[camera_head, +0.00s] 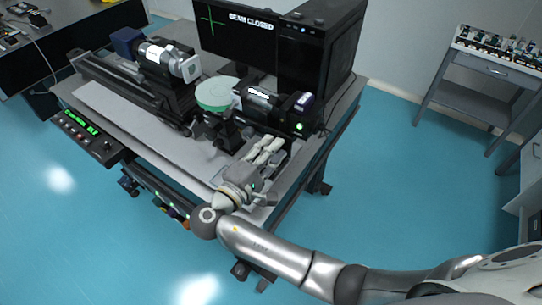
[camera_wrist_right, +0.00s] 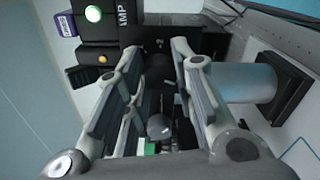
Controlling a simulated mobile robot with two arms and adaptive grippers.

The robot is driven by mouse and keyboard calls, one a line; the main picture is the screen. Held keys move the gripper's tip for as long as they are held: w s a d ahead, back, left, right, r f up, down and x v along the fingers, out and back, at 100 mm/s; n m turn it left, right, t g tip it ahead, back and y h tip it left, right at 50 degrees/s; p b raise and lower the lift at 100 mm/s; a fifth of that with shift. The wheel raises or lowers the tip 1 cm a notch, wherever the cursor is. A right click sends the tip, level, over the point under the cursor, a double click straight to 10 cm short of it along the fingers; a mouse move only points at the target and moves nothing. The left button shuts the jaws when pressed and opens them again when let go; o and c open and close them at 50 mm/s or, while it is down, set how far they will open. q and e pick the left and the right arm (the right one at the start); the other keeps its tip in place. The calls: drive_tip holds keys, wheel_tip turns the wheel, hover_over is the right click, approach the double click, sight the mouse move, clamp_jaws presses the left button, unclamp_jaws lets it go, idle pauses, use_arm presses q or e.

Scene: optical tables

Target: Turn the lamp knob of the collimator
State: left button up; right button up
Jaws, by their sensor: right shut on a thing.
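The collimator (camera_head: 262,98) is a dark barrel on the optical table, to the right of a pale green round plate. Its black lamp box (camera_head: 303,113) carries a lit green light. In the right wrist view the box (camera_wrist_right: 95,32) shows part of a "LAMP" label, the green light and an orange light. My right gripper (camera_head: 274,146) reaches in just in front of the collimator. In the wrist view its fingers (camera_wrist_right: 156,66) are shut on the dark lamp knob (camera_wrist_right: 157,68), which sits between the two pads. My left gripper is out of view.
A monitor (camera_head: 237,37) behind reads "BEAM CLOSED", with a black computer case (camera_head: 318,50) beside it. A second instrument (camera_head: 165,58) stands at the left on a rail. A control panel (camera_head: 88,136) with green displays is at the table's left edge. The blue floor at right is clear.

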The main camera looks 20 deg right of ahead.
drive_tip(key=shift+f+m+b, duration=0.15)
drive_tip(key=shift+m+b, duration=2.15)
drive_tip(key=shift+b, duration=0.3)
drive_tip(key=o, duration=1.1)
drive_tip(key=shift+c, duration=0.2)
